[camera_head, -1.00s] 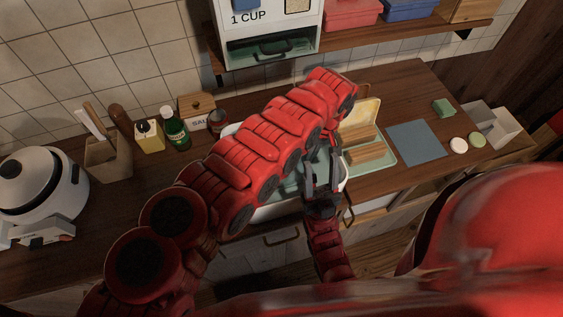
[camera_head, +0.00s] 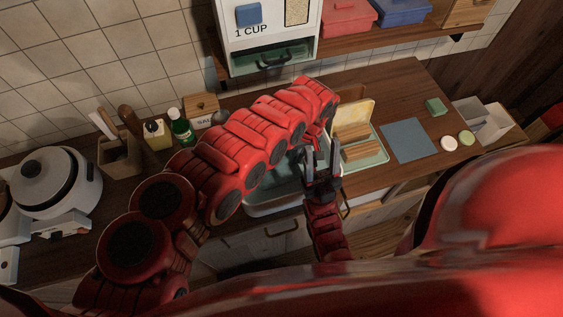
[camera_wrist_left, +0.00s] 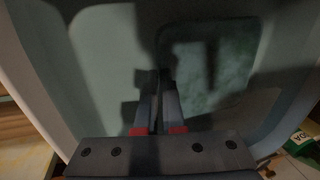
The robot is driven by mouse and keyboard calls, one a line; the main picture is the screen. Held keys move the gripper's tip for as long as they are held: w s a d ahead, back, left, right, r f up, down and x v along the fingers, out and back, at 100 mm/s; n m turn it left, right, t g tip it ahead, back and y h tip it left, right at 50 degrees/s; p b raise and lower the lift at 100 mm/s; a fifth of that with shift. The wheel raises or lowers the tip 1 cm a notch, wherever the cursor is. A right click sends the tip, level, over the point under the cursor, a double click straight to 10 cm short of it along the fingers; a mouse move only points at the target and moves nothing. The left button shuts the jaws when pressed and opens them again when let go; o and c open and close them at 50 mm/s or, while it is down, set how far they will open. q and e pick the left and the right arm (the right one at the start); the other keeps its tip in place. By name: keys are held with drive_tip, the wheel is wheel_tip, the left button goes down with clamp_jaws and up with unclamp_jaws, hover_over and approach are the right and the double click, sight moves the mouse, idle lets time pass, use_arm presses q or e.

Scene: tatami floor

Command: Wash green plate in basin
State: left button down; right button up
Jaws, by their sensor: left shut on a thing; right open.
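The basin (camera_head: 262,209) is a pale sink with a light rim, set in the wooden counter. In the left wrist view its pale green-grey inside (camera_wrist_left: 100,60) fills most of the picture. My left gripper (camera_wrist_left: 158,85) is over the basin with its fingers close together. What they hold is hidden. In the head view my left arm covers that gripper. My right gripper (camera_head: 321,158) is open at the basin's right side, with its fingers apart and empty. A darker, marbled teal patch (camera_wrist_left: 210,65) shows in the basin. I cannot tell whether it is the green plate or shaded water.
A rack with wooden-coloured pieces (camera_head: 365,152) stands right of the basin. Beyond it are a blue-grey mat (camera_head: 408,140), a green sponge (camera_head: 436,107) and two small round pieces. A green bottle (camera_head: 181,130) and rice cooker (camera_head: 58,181) stand left. A dispenser (camera_head: 270,35) hangs above.

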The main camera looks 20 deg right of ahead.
use_arm(q)
drive_tip(key=shift+d+f+b, duration=0.15)
drive_tip(key=shift+d+b, duration=0.45)
drive_tip(key=shift+b, duration=0.6)
drive_tip(key=shift+d+f+b, duration=0.15)
drive_tip(key=shift+d+b, duration=0.45)
drive_tip(key=shift+b, duration=0.6)
drive_tip(key=d+b, duration=0.1)
drive_tip(key=b, duration=0.4)
drive_tip(key=shift+w+d, duration=0.2)
drive_tip(key=shift+d, duration=0.15)
drive_tip(key=shift+s+d+r+b, duration=0.2)
drive_tip(key=shift+s+b, duration=0.05)
drive_tip(key=shift+b, duration=0.5)
drive_tip(key=shift+s+d+r+b, duration=0.1)
drive_tip(key=shift+d+b, duration=0.05)
drive_tip(key=shift+b, duration=0.4)
